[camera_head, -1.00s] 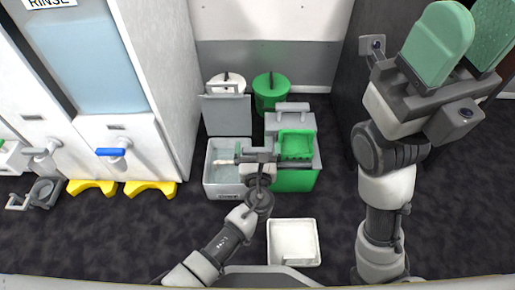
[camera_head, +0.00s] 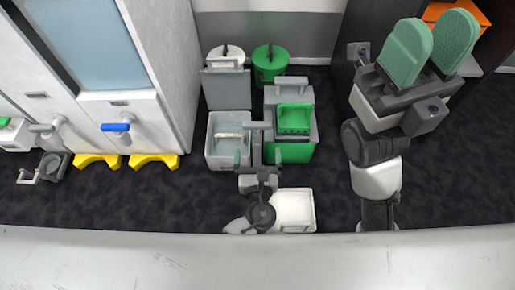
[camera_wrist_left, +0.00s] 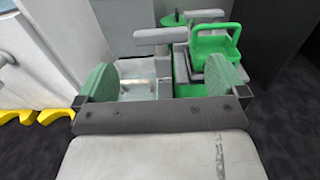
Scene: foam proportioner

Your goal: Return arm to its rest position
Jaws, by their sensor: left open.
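My left gripper (camera_head: 257,158) is open, its green fingertips spread apart with nothing between them. It stands just in front of the grey bucket and the green bucket in the head view. In the left wrist view the left gripper (camera_wrist_left: 160,82) shows both green pads wide apart, with the buckets beyond. My right gripper (camera_head: 430,47) is raised at the upper right, its two green pads apart and nothing seen between them. A pale stick-like item (camera_head: 230,135) lies in the grey bucket (camera_head: 222,164), clear of the left gripper.
A white tray (camera_head: 297,212) lies on the floor close to my left wrist. A grey lidded bin (camera_head: 227,52) and a green lidded bin (camera_head: 270,65) stand behind. White dispensers and yellow feet (camera_head: 153,160) are left.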

